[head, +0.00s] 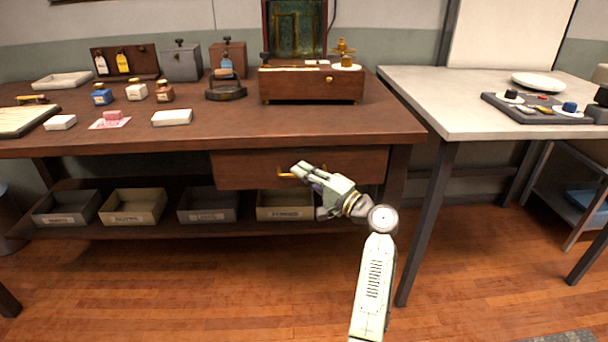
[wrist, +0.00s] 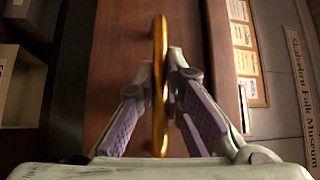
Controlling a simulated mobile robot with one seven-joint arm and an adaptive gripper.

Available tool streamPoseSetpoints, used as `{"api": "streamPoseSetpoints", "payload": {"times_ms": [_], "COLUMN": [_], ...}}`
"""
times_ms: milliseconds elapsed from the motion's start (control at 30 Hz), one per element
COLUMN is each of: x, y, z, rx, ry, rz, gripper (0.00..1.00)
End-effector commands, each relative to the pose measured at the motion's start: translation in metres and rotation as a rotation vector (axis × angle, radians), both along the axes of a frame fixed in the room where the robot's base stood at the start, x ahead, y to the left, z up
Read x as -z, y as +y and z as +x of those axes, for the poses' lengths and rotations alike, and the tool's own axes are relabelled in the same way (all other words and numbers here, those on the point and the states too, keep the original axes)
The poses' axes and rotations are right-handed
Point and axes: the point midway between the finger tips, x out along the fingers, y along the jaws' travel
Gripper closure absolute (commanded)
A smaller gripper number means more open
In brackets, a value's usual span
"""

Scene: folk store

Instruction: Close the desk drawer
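The desk drawer (head: 240,170) is a wide brown wooden front under the right part of the desk (head: 250,128). How far it stands out from the desk is hard to tell. Its gold handle (head: 284,176) is partly hidden by my gripper (head: 298,168) in the head view. In the wrist view the handle (wrist: 160,90) runs upright through the middle, in front of the brown drawer face (wrist: 112,60). My gripper (wrist: 163,70) has its two fingers drawn in on either side of the handle, seemingly touching it.
Open bins (head: 133,208) line the shelf below the desk. A wooden box (head: 312,86), bottles and small white blocks stand on the desktop. A pale table (head: 470,110) with a dark tray (head: 535,108) stands to the right. The wooden floor in front is clear.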

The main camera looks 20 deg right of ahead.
Motion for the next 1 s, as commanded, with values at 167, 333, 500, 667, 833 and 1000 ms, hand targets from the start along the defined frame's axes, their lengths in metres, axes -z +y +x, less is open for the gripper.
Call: {"api": "streamPoseSetpoints", "payload": {"times_ms": [167,333,500,667,833,1000], "x": [-0.002,-0.003,-0.002,-0.001,0.003,0.008], "y": [-0.002,-0.002,-0.002,-0.007,-0.02,-0.038], "z": [0.003,0.003,0.002,-0.004,-0.029,-0.062], "rx": [0.01,0.01,0.011,0.013,0.012,0.008], "ry": [-0.002,-0.002,-0.003,-0.003,-0.003,-0.002], "rz": [-0.002,-0.002,0.0,0.002,0.002,0.002], "gripper": [0.74,0.7,0.7,0.7,0.7,0.7]}}
